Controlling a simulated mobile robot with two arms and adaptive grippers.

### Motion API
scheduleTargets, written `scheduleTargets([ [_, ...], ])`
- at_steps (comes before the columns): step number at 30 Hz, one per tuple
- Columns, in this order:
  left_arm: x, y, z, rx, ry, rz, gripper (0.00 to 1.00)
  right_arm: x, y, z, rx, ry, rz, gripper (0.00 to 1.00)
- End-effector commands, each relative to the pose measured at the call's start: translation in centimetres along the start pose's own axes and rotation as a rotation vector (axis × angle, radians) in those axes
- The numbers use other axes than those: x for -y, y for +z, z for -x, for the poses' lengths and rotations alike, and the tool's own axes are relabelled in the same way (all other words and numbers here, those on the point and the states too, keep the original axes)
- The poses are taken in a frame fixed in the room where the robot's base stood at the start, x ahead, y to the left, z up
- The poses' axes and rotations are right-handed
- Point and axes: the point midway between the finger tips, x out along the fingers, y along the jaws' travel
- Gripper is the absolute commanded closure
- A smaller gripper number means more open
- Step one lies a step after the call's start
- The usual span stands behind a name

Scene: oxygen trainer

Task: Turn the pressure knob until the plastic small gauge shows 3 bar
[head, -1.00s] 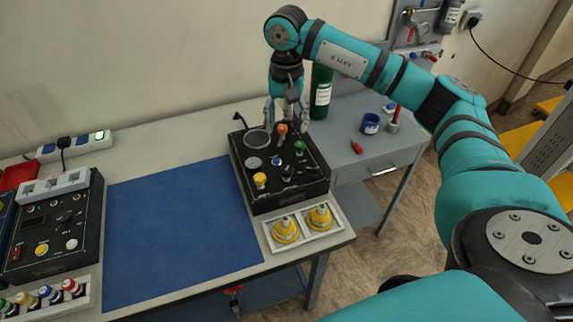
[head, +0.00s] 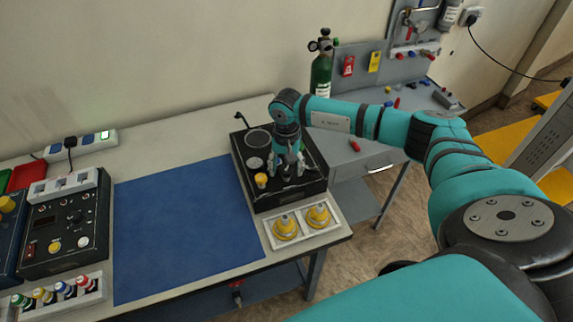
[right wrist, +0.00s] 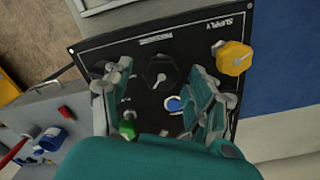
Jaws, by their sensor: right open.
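The black trainer box (head: 300,200) stands on the bench. In the right wrist view, a black knob (right wrist: 160,71) with a pointer sits on its panel beside lettering that seems to read "PRESSURE". My right gripper (head: 287,176) is over the front part of the panel; in the right wrist view its open fingers (right wrist: 161,78) stand on either side of this knob. I cannot tell whether they touch it. A small round gauge (head: 255,163) shows left of the gripper; its reading is too small to read. My left gripper is not in view.
A yellow knob (right wrist: 233,58) marked "SUPPLY", a green knob (right wrist: 127,131) and a blue button (right wrist: 173,103) are close to the fingers. A larger round dial (head: 258,139) lies behind the small gauge. A tray with two yellow fittings (head: 285,227) stands in front. The blue mat (head: 185,225) is clear.

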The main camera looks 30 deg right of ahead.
Motion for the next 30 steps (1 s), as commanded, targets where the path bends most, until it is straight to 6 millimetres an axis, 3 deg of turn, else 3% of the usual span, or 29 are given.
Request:
scheduleTargets([
  [5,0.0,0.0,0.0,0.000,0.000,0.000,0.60,0.0,0.0,0.0,0.000,0.000,0.000,0.42],
  [18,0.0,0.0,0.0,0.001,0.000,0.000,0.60,0.0,0.0,0.0,0.000,-0.001,0.000,0.97],
  [30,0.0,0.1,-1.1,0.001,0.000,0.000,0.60,0.1,0.0,-0.1,0.000,-0.002,-0.082,0.97],
])
